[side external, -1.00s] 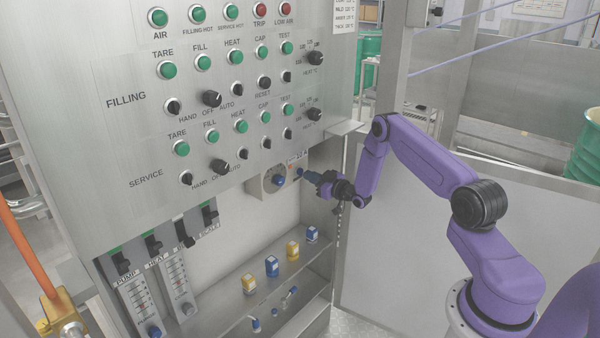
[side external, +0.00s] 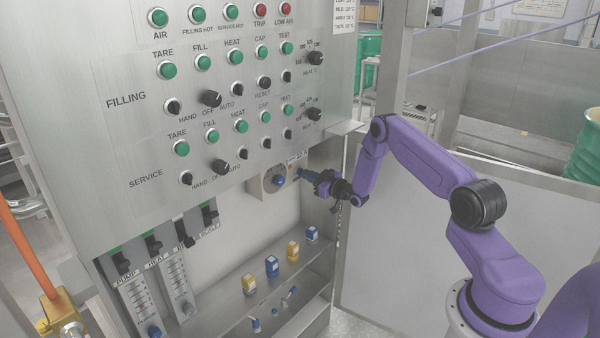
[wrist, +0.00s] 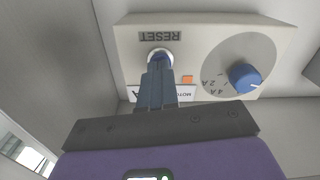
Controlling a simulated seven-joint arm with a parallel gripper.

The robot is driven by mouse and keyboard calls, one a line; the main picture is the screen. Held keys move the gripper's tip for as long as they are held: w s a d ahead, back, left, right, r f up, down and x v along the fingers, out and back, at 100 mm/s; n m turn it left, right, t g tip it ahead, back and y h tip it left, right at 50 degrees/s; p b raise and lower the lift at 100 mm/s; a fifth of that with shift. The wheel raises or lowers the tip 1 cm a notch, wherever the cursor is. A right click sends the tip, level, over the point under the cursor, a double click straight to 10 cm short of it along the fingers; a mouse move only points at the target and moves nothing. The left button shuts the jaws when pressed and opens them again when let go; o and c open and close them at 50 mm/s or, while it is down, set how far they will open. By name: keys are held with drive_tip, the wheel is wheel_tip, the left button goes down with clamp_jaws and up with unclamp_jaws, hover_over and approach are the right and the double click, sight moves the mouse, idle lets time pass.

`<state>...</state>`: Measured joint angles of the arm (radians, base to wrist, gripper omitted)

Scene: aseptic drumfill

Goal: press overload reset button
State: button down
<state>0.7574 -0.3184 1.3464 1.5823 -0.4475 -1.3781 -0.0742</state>
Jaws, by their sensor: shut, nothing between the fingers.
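The overload unit (wrist: 200,35) is a beige box with a blue dial (wrist: 245,77) and, beside it, a reset button (wrist: 160,55) in a pale ring under the upside-down RESET label. In the side external view the unit (side external: 264,186) is fixed low on the panel, above the shelf. My gripper (wrist: 158,68) is shut and empty. Its fingertips overlap the button in the wrist view and hide most of it; I cannot tell whether they touch it. In the side external view my gripper (side external: 302,172) reaches the right side of the unit's face.
The control panel (side external: 120,70) with several green buttons and black switches rises above the unit. Below, a steel shelf (side external: 262,272) holds several small blue and yellow boxes (side external: 272,266). A steel post stands to the right of the unit.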

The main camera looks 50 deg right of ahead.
drive_tip(key=shift+w, duration=0.55)
drive_tip(key=shift+s, duration=2.55)
